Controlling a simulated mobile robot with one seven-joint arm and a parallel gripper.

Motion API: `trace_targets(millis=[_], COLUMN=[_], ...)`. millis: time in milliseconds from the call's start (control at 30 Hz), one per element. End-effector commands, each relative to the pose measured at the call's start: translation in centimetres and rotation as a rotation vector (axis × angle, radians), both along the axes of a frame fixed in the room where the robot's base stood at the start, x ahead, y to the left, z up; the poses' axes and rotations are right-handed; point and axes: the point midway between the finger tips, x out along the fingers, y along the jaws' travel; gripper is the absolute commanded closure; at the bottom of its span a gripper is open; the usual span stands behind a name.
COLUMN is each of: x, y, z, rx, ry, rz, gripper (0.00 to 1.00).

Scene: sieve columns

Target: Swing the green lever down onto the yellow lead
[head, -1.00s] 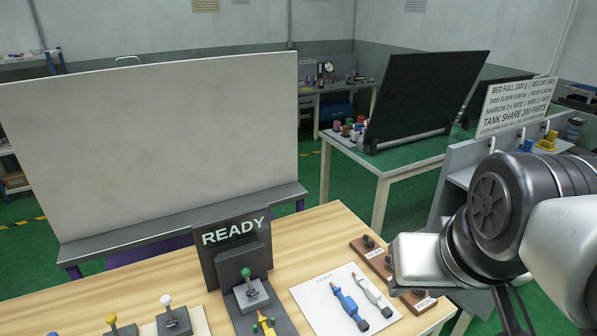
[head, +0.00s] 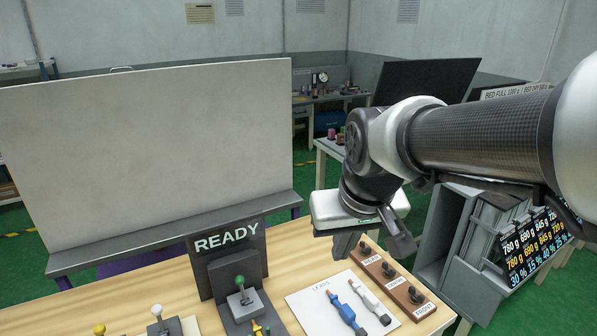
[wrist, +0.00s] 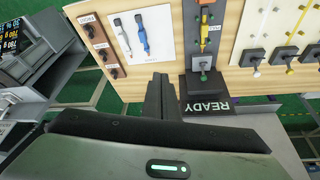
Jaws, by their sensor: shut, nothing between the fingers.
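The green lever (head: 239,282) stands upright on its grey block in front of the dark READY sign (head: 227,240). Its knob also shows in the wrist view (wrist: 203,78). The yellow lead (head: 257,329) lies just in front of the lever, cut off by the bottom edge of the head view. It shows more fully in the wrist view (wrist: 204,36), lying in a dark holder. My gripper (head: 343,247) is shut and empty, pointing down above the back of the bench, to the right of the lever and apart from it. Its fingers also show in the wrist view (wrist: 160,95).
A white card (head: 340,304) with a blue lead and a white lead lies right of the lever. A brown board (head: 393,282) with several dark pegs is further right. White and yellow levers (head: 157,313) stand at the left. A large pale panel (head: 150,150) rises behind.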

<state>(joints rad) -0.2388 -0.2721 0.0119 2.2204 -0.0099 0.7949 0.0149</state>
Motion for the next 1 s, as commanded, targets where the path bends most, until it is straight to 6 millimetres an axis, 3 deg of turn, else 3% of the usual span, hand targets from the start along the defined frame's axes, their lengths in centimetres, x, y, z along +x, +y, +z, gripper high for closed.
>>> trace_targets(millis=[33, 200, 400, 500, 700, 1000], x=[1.4, 5.3, 7.5, 7.9, 8.2, 8.2], y=[2.0, 8.5, 15.3, 17.4, 19.1, 19.1], z=[-1.7, -6.3, -11.8, -13.7, -15.1, -15.2], rx=[-0.005, -0.018, -0.033, -0.037, -0.039, -0.041], ry=[0.020, 0.060, 0.096, 0.107, 0.113, 0.114], rz=[0.040, 0.152, 0.255, 0.285, 0.310, 0.310], gripper=[1.00, 1.00, 1.00, 1.00, 1.00, 1.00])
